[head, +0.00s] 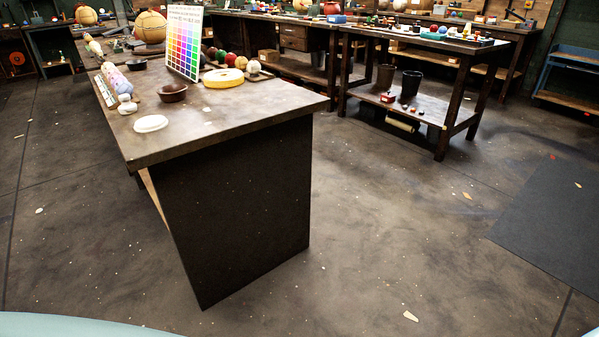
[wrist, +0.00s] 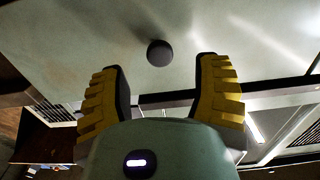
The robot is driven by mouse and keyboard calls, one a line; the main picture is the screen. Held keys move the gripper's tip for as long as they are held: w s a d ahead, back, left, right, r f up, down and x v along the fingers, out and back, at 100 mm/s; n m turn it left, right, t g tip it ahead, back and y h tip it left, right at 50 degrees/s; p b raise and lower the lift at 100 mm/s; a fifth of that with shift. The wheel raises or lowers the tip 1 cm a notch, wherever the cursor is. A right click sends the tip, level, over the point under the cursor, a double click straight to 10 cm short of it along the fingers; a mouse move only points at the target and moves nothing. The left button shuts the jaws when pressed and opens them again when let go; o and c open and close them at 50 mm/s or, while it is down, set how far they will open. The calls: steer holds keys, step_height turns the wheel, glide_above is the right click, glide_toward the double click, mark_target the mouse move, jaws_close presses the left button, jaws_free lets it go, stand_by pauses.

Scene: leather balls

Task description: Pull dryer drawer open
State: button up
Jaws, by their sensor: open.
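My gripper (wrist: 160,72) shows in the wrist view with its two yellow-and-black fingers spread apart. Nothing is between them. Beyond the fingertips is a pale grey-green surface with a dark round disc or knob (wrist: 160,53) on it; I cannot tell what it belongs to. I cannot make out a dryer or its drawer in either view. My gripper does not show in the head view.
Another table (head: 440,60) stands behind at right. Floor is open at right, with a dark mat (head: 560,215).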

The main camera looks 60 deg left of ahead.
steer(key=shift+w+d+b, duration=0.15)
steer(key=shift+d+b, duration=0.6)
steer(key=shift+d, duration=2.1)
steer(key=shift+c, duration=0.2)
steer(key=shift+w, duration=0.1)
jaws_close()
